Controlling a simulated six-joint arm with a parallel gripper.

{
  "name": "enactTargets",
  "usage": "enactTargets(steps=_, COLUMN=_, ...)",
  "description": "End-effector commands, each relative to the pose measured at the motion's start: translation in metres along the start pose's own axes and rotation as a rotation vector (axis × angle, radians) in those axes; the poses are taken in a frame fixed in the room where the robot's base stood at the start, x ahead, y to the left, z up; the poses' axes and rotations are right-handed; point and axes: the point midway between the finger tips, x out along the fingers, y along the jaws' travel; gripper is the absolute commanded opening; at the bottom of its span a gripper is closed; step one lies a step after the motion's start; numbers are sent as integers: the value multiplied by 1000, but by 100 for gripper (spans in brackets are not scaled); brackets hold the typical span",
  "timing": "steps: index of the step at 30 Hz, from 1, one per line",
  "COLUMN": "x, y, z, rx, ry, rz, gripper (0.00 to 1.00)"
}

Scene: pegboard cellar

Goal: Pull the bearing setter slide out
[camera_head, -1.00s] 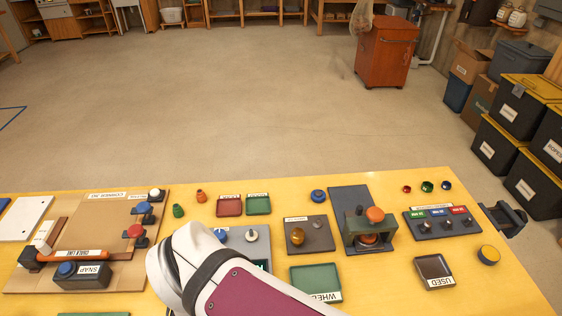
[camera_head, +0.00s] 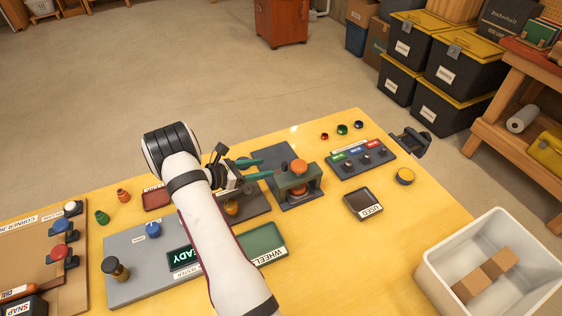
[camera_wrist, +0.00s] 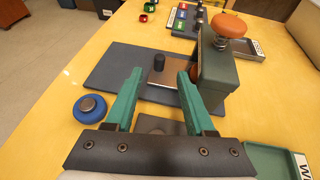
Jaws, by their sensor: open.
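The bearing setter is a grey-green press (camera_head: 299,184) with an orange knob (camera_head: 298,165) on top, standing on a dark base plate. In the wrist view, the press body (camera_wrist: 217,75) is at the right. Its slide (camera_wrist: 170,74) is a flat metal plate with an upright black knob (camera_wrist: 159,62), reaching out of the press to the left. My gripper (camera_head: 265,168) is open beside the press. In the wrist view, its green fingers (camera_wrist: 160,74) point toward the slide, and the black knob shows in the gap near the fingertips. I cannot tell whether they touch it.
A blue round knob (camera_wrist: 90,108) lies left of the fingers. A green WHEELS tray (camera_head: 262,243), a dark USED tray (camera_head: 363,205) and a panel with coloured labels (camera_head: 361,158) are nearby. A white bin (camera_head: 436,271) stands at the right.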

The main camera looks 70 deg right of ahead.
Motion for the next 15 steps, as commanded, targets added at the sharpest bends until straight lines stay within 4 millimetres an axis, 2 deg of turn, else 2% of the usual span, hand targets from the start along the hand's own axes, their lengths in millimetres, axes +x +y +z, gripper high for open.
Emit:
enactTargets(steps=3, x=30, y=-1, z=0, rx=1, ry=1, rz=-4, gripper=54)
enactTargets(steps=9, x=73, y=-1, z=0, rx=2, ry=2, rz=-3, gripper=54)
enactTargets(steps=15, x=94, y=0, z=-1, rx=2, ry=2, rz=0, gripper=54)
